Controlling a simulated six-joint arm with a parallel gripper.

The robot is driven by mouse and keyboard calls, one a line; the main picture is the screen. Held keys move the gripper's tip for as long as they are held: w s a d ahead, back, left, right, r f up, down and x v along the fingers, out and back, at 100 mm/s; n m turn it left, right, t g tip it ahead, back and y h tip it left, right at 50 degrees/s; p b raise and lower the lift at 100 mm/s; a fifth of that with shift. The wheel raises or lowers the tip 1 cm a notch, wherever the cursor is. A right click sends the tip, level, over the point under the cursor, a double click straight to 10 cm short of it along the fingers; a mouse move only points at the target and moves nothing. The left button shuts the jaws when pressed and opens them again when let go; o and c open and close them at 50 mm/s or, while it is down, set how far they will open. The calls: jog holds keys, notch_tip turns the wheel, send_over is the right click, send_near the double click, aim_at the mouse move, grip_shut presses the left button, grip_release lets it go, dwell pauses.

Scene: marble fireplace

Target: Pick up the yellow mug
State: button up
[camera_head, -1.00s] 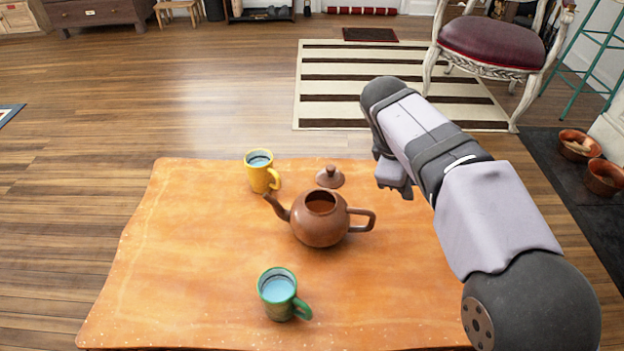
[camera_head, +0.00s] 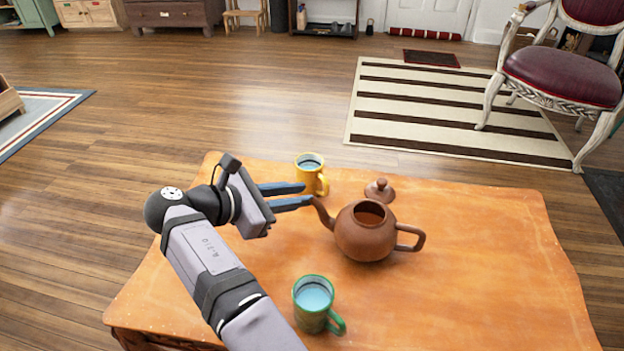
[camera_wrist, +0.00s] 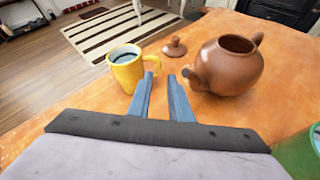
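The yellow mug (camera_head: 311,174) stands upright near the far edge of the orange table (camera_head: 480,285). It holds a bluish liquid and its handle points right. My gripper (camera_head: 304,195) comes in from the left, with its two blue fingers apart and nothing between them.
A brown teapot (camera_head: 366,232) stands right of the fingers, its spout close to the fingertips. Its lid (camera_head: 380,190) lies behind it. A green mug (camera_head: 313,303) stands nearer the front. The table's right side is clear.

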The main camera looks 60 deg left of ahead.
aim_at(325, 190)
jog(key=f+t, duration=0.1)
jog(key=f+n+t+p, duration=0.1)
jog(key=shift+w+a+t, duration=0.1)
jog(key=shift+w+t, duration=0.2)
jog(key=shift+w, duration=0.1)
jog(key=shift+a+f+n+t, duration=0.2)
jog(key=shift+f+n+t, duration=0.55)
jog(key=shift+t, duration=0.45)
jog(key=shift+w+r, duration=0.15)
jog(key=shift+w, duration=0.95)
jog(key=shift+w+b, duration=0.85)
jog(key=shift+w, duration=1.75)
grip_shut()
